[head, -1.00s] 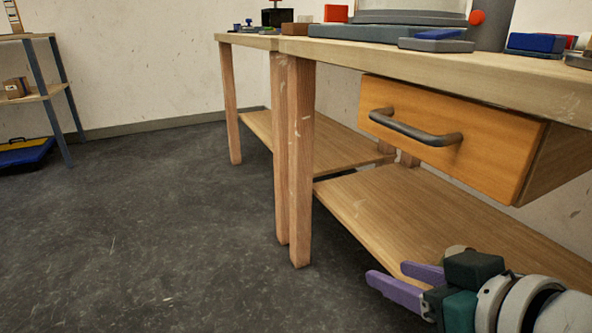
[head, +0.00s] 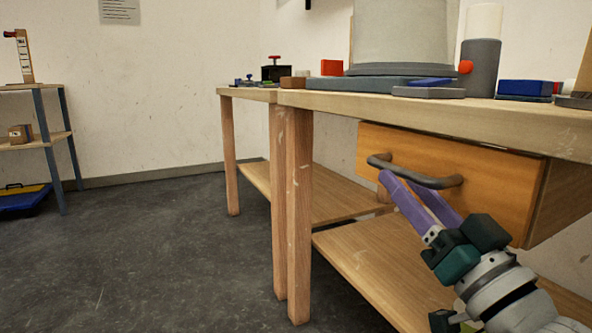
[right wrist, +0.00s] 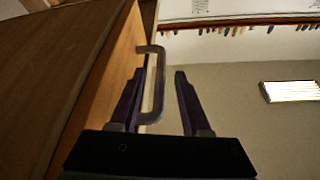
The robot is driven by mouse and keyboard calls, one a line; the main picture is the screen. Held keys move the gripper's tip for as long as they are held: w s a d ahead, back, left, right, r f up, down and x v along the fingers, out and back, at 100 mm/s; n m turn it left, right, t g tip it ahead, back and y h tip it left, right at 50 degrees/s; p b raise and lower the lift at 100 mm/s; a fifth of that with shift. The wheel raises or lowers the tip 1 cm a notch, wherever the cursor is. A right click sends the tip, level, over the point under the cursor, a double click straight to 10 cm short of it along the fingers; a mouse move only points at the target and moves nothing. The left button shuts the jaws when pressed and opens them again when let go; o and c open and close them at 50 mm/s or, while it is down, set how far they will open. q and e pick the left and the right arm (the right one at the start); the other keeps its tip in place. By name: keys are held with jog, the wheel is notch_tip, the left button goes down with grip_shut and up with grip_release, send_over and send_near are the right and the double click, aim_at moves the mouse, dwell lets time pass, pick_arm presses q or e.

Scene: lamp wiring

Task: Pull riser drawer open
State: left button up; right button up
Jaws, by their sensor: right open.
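The riser drawer (head: 490,190) is an orange wooden box under the bench top; its front and right side show in the head view. A grey bar handle (head: 437,182) is fixed across its front. My right gripper (head: 398,180), with purple fingers, is open and reaches up to the handle from below. In the right wrist view the handle (right wrist: 159,85) lies between the two spread fingers (right wrist: 160,74), nearer the left one, and the drawer front (right wrist: 112,80) is on the left. Contact with the handle cannot be told. My left gripper is not in view.
The bench top (head: 470,115) holds a grey base, a blue box (head: 531,88) and a dark cylinder (head: 480,70). A lower shelf (head: 375,270) runs beneath the drawer. Wooden legs (head: 299,215) stand left of it.

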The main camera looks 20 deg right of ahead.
jog(key=shift+b+x, duration=0.5)
jog(key=shift+x, duration=1.8)
grip_shut()
